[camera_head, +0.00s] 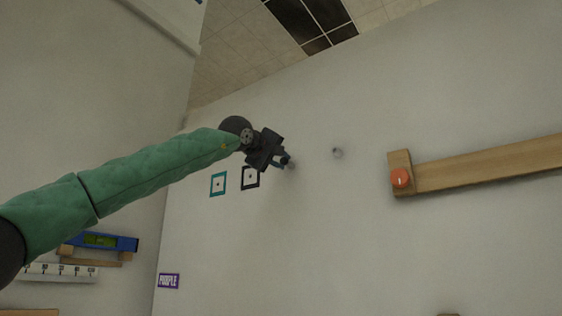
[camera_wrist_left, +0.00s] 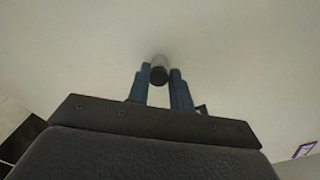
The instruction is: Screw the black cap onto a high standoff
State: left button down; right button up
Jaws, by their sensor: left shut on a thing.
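My left arm reaches up in its green sleeve, and my left gripper (camera_head: 285,162) is at the wall in the head view. In the left wrist view its blue fingers (camera_wrist_left: 159,78) are shut on the black cap (camera_wrist_left: 159,75). The cap also shows as a small dark spot at the fingertips in the head view (camera_head: 286,160). A pale standoff (camera_wrist_left: 159,60) is right behind the cap; whether cap and standoff touch cannot be told. Another standoff (camera_head: 337,152) sticks out of the wall to the right, bare. My right gripper is not in view.
A wooden rail (camera_head: 490,168) with an orange knob (camera_head: 401,177) is on the wall at right. A teal square marker (camera_head: 218,184) and a black one (camera_head: 250,178) are left below the gripper. A blue level (camera_head: 105,241) rests at lower left. The wall below the gripper is clear.

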pick_arm(q)
jog(key=m+p, duration=0.1)
jog(key=p, duration=0.1)
jog(key=m+p, duration=0.2)
jog(key=shift+w+a+f+m, duration=0.15)
jog(key=shift+w+m, duration=0.15)
jog(key=shift+f+m+p, duration=0.35)
jog(key=shift+m+p, duration=0.15)
jog(key=shift+m, duration=0.3)
jog(key=m+p, duration=0.5)
jog(key=shift+w+a, duration=0.15)
jog(key=shift+a, duration=0.05)
